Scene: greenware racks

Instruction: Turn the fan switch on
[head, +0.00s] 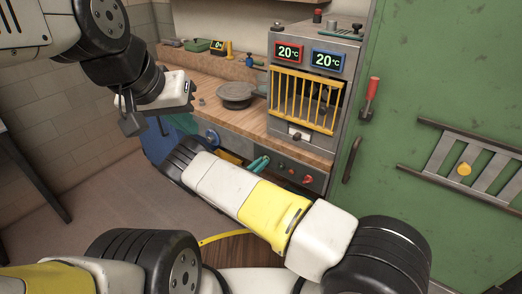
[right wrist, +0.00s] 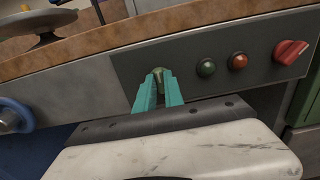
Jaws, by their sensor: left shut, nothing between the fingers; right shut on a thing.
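The control panel (right wrist: 185,85) is on the dark front under the wooden counter. A small brass-coloured switch (right wrist: 159,74) on it, apparently the fan switch, sits between the teal fingertips of my right gripper (right wrist: 160,86). That gripper is shut on it, and the fingers partly hide it, so its setting cannot be told.
Beside the switch are a green button (right wrist: 206,68), an orange-red button (right wrist: 238,61) and a red knob (right wrist: 291,52). A blue handwheel (right wrist: 14,115) is at left. A kiln-like unit with a yellow grille (head: 306,100) stands above. A green door (head: 440,80) is at right.

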